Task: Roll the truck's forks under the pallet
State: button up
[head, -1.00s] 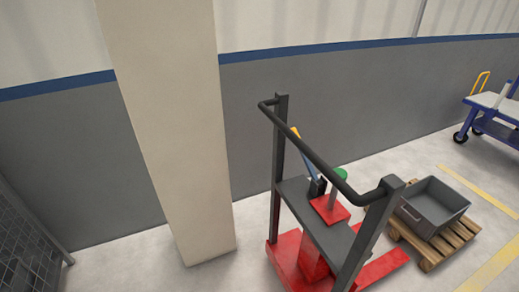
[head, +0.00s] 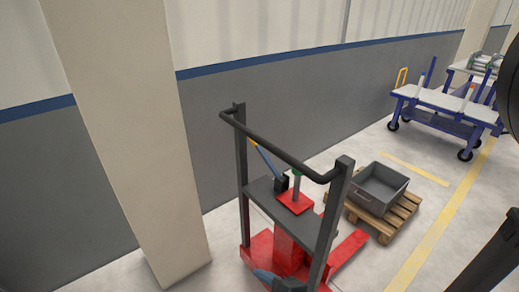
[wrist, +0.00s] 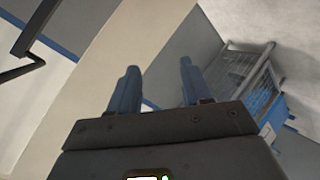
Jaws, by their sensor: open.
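The truck (head: 290,240) stands left of the pallet in the head view, with a red base, a dark upright frame and a dark handlebar (head: 275,148). One red fork (head: 348,247) shows, pointing toward the wooden pallet (head: 385,228); its tip looks short of the pallet's near side. The other fork is mostly hidden behind the truck. In the wrist view my gripper (wrist: 158,85) is open and empty, its two blue fingers apart. A dark bent bar at that view's upper left may be the handlebar, away from the fingers. A blue and dark part at the head view's bottom edge looks like my gripper.
A grey crate (head: 378,187) sits on the pallet. A beige pillar (head: 130,150) stands left of the truck, before the wall. A blue cart (head: 440,108) stands at the back right. Yellow floor lines run right of the pallet. A wire cage (wrist: 245,75) shows in the wrist view.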

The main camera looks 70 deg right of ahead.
jog(key=w+d+r+m+g+h, duration=0.1)
jog(key=w+d+r+g+h, duration=0.1)
jog(key=w+d+r+h, duration=0.3)
jog(key=w+d+g+h+p, duration=0.1)
jog(key=w+d+g+h, duration=0.15)
jog(key=d, duration=0.45)
jog(key=w+d+r+m+g+h, duration=0.1)
jog(key=w+d+r+g+h, duration=0.2)
jog(key=d, duration=0.3)
jog(key=w+d+r+m+g+h, duration=0.1)
jog(key=d+r+m+g+h, duration=0.35)
jog(key=r+g, duration=0.4)
jog(key=d+r+t+p, duration=0.2)
jog(key=d, duration=0.5)
jog(key=shift+s+d+r+y, duration=0.3)
jog(key=shift+s+d+y, duration=0.05)
jog(key=shift+d+y, duration=0.05)
jog(key=shift+c, duration=0.3)
grip_shut()
